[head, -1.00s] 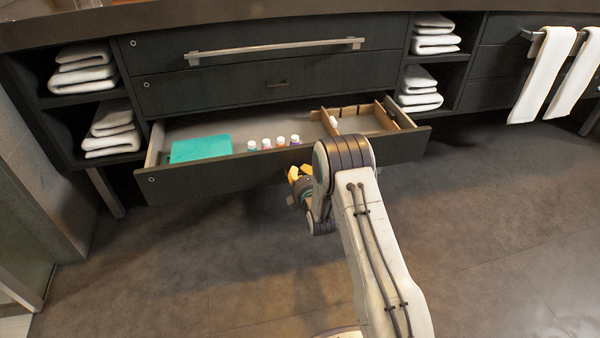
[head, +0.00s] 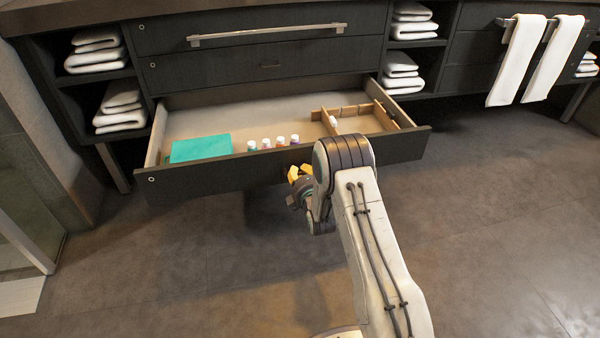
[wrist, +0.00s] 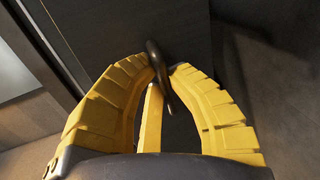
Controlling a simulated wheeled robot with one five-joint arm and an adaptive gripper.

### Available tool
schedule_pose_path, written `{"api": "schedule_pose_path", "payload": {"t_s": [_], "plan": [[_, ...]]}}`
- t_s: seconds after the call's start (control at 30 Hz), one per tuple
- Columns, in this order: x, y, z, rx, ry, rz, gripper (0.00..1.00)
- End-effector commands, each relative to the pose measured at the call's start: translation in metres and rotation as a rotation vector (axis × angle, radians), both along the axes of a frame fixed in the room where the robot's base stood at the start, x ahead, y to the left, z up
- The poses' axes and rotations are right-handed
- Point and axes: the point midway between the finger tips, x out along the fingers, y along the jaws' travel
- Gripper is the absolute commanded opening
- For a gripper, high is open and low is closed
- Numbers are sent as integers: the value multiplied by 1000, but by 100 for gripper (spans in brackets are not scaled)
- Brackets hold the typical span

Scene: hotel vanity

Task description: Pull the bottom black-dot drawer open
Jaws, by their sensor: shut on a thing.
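The bottom drawer (head: 215,183) of the dark vanity stands well open, its front pulled out toward me. A small black-dot mark shows at the left end of its front. In the wrist view, my gripper (wrist: 160,75) has its yellow fingers closed around the dark drawer handle (wrist: 158,62). In the head view, my gripper (head: 295,175) is at the drawer front, and my arm hides the handle. Inside lie a teal box (head: 200,148), several small capped bottles (head: 267,144) and a wooden divider (head: 345,112).
Cubbies with folded towels (head: 120,105) flank the drawers. Two towels (head: 517,60) hang at the right. The dark floor (head: 490,220) in front is clear.

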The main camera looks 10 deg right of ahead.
Motion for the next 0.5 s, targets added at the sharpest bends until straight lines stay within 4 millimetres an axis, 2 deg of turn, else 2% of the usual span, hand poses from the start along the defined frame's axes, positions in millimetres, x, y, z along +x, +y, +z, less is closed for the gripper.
{"api": "schedule_pose_path", "payload": {"t_s": [0.07, 0.1, 0.4, 0.5], "plan": [[0, 0, 0, 0, 0, 1, 0], [0, 0, 0, 0, 0, 1, 15], [0, 0, 0, 0, 0, 0, 42], [0, 0, 0, 0, 0, 0, 42]]}}
